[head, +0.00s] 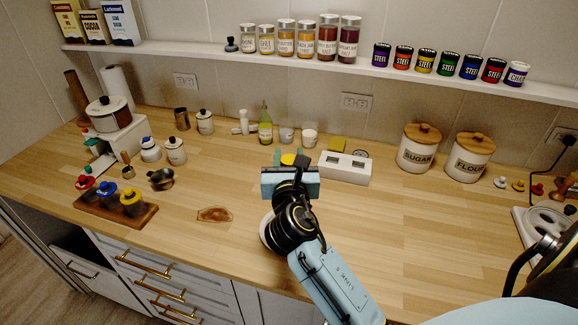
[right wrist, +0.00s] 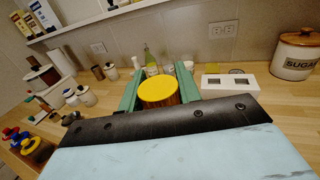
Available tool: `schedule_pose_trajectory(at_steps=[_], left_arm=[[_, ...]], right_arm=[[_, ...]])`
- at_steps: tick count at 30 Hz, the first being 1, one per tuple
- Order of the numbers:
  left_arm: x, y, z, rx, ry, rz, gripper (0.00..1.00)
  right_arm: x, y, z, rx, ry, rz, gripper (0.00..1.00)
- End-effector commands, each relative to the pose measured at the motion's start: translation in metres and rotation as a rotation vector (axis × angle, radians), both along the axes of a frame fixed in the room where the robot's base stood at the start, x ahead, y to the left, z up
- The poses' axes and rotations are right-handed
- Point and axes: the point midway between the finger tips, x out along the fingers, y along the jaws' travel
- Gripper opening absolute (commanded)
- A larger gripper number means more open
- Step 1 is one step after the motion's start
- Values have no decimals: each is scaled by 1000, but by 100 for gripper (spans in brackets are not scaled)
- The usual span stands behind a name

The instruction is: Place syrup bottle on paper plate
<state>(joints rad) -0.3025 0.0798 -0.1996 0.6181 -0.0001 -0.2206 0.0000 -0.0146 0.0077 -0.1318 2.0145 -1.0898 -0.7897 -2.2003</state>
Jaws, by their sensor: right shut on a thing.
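My right gripper (head: 291,164) is over the counter in the head view, its arm coming in from the lower right. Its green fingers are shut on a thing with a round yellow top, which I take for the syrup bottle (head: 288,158). My left gripper is not in view.
A brown flat patch (head: 215,214) lies on the counter left of the arm. A white box (head: 344,168) and a green bottle (head: 265,128) stand behind the gripper. Sugar (head: 417,150) and flour (head: 468,159) canisters stand right.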

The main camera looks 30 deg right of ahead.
Motion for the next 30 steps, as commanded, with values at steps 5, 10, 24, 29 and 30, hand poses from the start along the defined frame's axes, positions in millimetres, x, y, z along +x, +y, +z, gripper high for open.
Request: schedule_pose_trajectory(at_steps=[5,10,24,29,30], left_arm=[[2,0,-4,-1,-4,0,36],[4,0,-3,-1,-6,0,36],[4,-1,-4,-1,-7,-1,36],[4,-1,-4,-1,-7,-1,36],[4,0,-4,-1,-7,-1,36]], right_arm=[[0,0,-10,-2,-9,2,0],[0,0,-9,-2,-9,2,0],[0,0,-15,-1,-2,1,55],[0,0,-15,0,-2,1,55],[0,0,-13,0,-2,1,55]])
